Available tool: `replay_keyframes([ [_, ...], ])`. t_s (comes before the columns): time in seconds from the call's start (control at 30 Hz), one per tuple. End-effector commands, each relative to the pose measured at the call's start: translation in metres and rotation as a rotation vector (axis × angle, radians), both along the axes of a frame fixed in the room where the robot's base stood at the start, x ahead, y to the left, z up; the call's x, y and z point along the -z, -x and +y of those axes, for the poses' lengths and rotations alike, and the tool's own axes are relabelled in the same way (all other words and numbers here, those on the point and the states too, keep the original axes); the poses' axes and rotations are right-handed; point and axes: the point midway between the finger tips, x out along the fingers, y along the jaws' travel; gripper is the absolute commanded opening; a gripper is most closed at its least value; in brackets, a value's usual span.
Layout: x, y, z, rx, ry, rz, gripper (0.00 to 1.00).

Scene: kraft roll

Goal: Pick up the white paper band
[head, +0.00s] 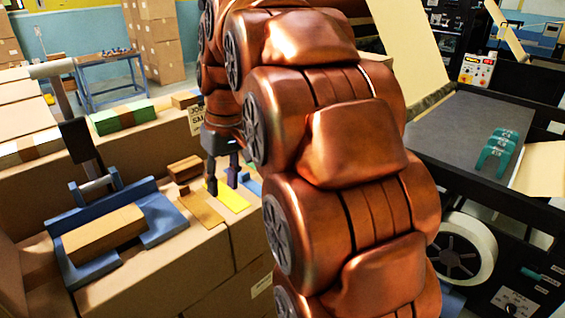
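I cannot make out a white paper band for certain in the head view. Flat strips lie on the cardboard-coloured surface (150,268): a brown one (201,208), a yellow one (232,196) and a partly hidden blue one (254,187). My gripper (222,184) points down just above the yellow strip. Its two dark fingers are apart with nothing visible between them. Whether the tips touch the strip is hard to tell. My copper arm hides the area to the right of the gripper.
A blue cradle (165,217) holding a brown block (104,234) stands at left.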

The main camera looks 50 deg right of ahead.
Motion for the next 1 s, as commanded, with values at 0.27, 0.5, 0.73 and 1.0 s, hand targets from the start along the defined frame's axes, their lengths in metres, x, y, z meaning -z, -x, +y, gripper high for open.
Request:
replay_keyframes([
  [0.27,-0.036,-0.046,-0.087,0.009,0.014,-0.093,0.35],
  [0.5,-0.059,-0.062,-0.165,-0.002,0.045,-0.162,0.35],
  [0.73,-0.074,-0.06,-0.227,-0.018,0.09,-0.212,0.35],
  [1.0,-0.078,-0.055,-0.255,-0.028,0.115,-0.232,0.35],
])
